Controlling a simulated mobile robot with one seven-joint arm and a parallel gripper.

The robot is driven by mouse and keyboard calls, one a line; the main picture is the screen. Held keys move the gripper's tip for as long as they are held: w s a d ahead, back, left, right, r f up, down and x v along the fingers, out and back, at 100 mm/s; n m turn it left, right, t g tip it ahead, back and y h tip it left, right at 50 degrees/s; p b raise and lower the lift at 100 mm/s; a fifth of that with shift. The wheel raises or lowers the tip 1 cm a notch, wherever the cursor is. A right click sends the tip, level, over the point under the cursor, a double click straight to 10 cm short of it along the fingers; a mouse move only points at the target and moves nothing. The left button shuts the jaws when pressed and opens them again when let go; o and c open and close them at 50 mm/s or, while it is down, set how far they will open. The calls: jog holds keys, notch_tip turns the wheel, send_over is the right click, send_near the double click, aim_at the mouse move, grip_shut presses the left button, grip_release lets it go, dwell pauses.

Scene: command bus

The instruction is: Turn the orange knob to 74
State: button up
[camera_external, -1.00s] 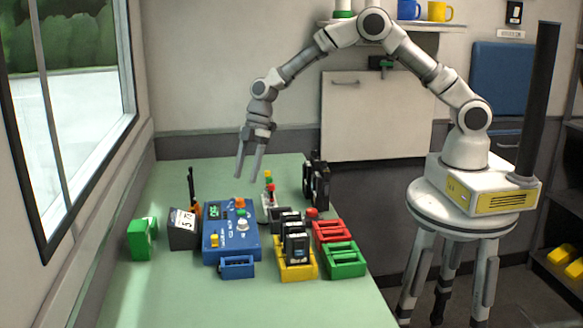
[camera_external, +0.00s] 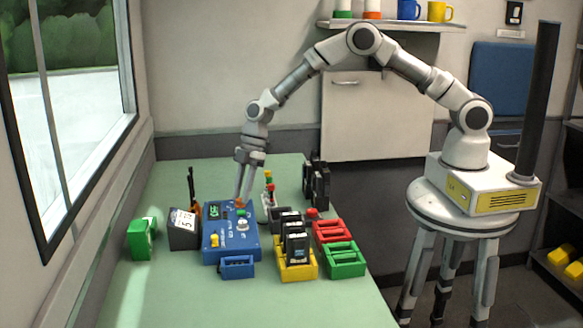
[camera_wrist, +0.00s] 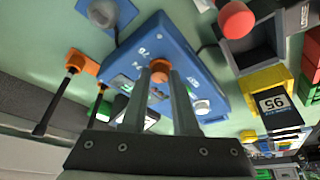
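The orange knob (camera_wrist: 158,72) sits on the blue control box (camera_wrist: 190,58), which has printed numbers beside the knob in the wrist view. In the external view the blue box (camera_external: 222,252) stands on the green table with a small lit display (camera_external: 214,212), too small to read surely. My gripper (camera_external: 243,203) points down over the box's far part; its fingers hide most of the knob there. In the wrist view my gripper's fingers (camera_wrist: 166,70) are apart, with their tips at the orange knob. I cannot tell whether they touch it.
A white knob (camera_external: 243,225) and a yellow knob (camera_external: 214,240) are on the same box. A dark box (camera_external: 184,230) and a green box (camera_external: 141,240) stand left. Yellow (camera_external: 297,272), red (camera_external: 332,232) and green (camera_external: 345,262) trays stand right. The table's front is clear.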

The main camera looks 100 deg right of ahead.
grip_shut()
